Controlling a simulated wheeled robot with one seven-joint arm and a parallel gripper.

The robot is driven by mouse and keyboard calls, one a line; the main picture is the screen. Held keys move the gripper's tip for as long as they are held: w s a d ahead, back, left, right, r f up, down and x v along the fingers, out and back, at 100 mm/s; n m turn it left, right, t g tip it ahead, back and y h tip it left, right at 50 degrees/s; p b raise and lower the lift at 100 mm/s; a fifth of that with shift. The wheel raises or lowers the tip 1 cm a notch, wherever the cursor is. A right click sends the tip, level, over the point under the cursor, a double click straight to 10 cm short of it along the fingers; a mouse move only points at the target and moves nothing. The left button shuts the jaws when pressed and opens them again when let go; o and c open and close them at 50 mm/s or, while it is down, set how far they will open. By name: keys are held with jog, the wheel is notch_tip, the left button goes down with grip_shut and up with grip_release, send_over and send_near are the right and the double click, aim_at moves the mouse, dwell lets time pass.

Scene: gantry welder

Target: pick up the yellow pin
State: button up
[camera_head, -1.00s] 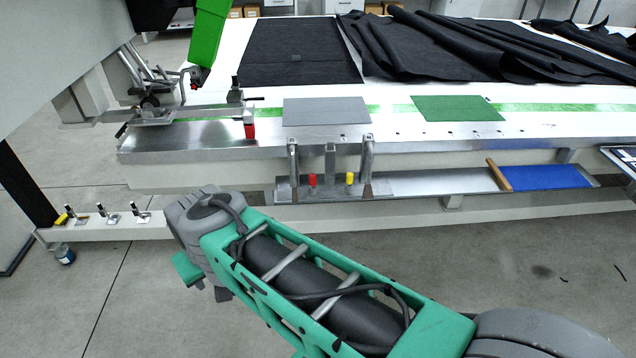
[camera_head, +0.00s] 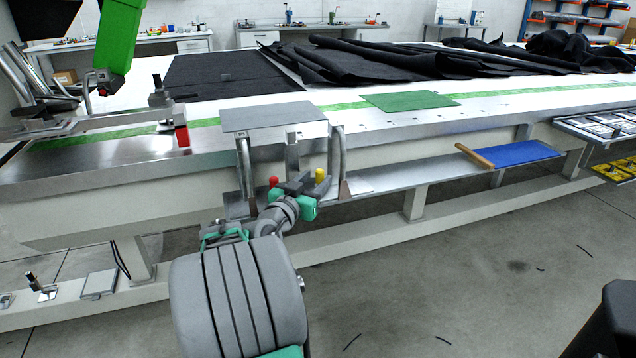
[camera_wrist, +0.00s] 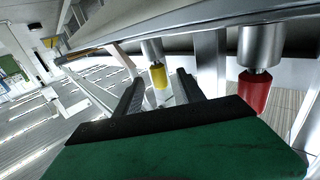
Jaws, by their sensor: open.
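The yellow pin (camera_head: 320,175) stands on the metal shelf under the table edge, between upright metal posts. In the wrist view the yellow pin (camera_wrist: 158,76) shows upside down beneath a silver cylinder, ahead of the gap between the fingers. My gripper (camera_wrist: 160,88) is open, with its two dark fingers spread toward the pin; I see nothing held. In the head view my gripper (camera_head: 297,187) is at the shelf, just left of the yellow pin and in front of the red one. Whether a finger touches the pin cannot be told.
A red pin (camera_head: 273,181) stands close by on the left; it also shows in the wrist view (camera_wrist: 254,92). A metal post (camera_head: 336,152) rises beside the yellow pin. A wooden-handled tool (camera_head: 475,156) and a blue sheet (camera_head: 520,153) lie farther right on the shelf.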

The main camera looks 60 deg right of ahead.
aim_at(318, 178)
jog(key=d, duration=0.3)
grip_shut()
dwell(0.4)
